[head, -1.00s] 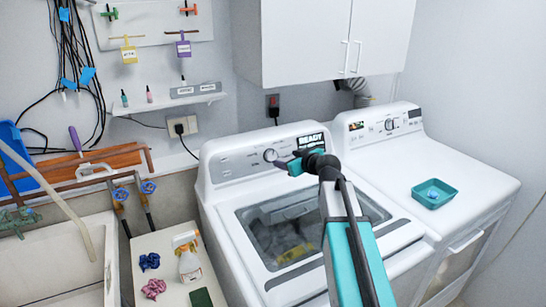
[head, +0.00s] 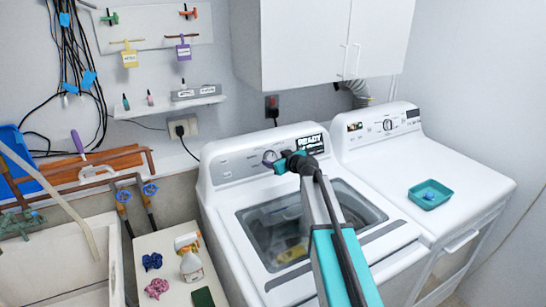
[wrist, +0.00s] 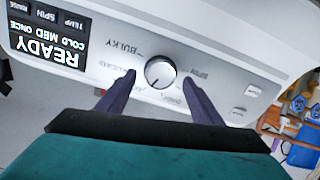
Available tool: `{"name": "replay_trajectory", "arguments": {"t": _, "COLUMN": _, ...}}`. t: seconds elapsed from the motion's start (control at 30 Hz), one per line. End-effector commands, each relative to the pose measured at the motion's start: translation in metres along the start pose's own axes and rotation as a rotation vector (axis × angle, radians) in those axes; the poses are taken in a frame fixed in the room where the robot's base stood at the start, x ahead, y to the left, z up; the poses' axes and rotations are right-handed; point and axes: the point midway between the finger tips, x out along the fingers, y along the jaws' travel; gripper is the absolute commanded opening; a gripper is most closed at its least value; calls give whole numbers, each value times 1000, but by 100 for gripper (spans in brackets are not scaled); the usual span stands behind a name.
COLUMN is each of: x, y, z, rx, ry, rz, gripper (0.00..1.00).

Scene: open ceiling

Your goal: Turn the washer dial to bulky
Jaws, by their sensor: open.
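The washer dial (wrist: 160,72) is a round silver-white knob on the washer's back panel. It also shows in the head view (head: 269,156), partly behind my gripper (head: 281,163). In the wrist view the panel's writing is upside down. The BULKY label (wrist: 124,47) is to the dial's upper left, and another label is to its right. Labels below are partly hidden by the fingers. A dark mark on the dial seems to point lower left. My gripper (wrist: 159,78) is open, with one finger on each side of the dial's near part; contact cannot be told.
The washer's display (wrist: 48,41) reads READY, COLD MED ONCE. Small buttons (wrist: 245,100) are on the panel's other side. The white dryer (head: 440,160) stands to the right with a teal tray (head: 431,203) on top. A wall cabinet (head: 300,45) hangs above.

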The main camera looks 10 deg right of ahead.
Motion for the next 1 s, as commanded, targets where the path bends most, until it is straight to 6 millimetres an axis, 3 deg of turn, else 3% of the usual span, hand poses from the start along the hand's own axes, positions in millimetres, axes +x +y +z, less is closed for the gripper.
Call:
{"name": "replay_trajectory", "arguments": {"t": 0.3, "x": 23, "y": 0, "z": -1, "rx": -1, "ry": 0, "rz": -1, "gripper": 60}}
{"name": "replay_trajectory", "arguments": {"t": 0.7, "x": 26, "y": -1, "z": 0, "rx": -1, "ry": 0, "rz": -2, "gripper": 60}}
{"name": "replay_trajectory", "arguments": {"t": 0.77, "x": 26, "y": -2, "z": 0, "rx": -1, "ry": 0, "rz": -2, "gripper": 53}}
{"name": "replay_trajectory", "arguments": {"t": 0.97, "x": 26, "y": -2, "z": 0, "rx": -1, "ry": 0, "rz": -2, "gripper": 20}}
{"name": "replay_trajectory", "arguments": {"t": 1.0, "x": 26, "y": 0, "z": 0, "rx": -1, "ry": 0, "rz": -2, "gripper": 19}}
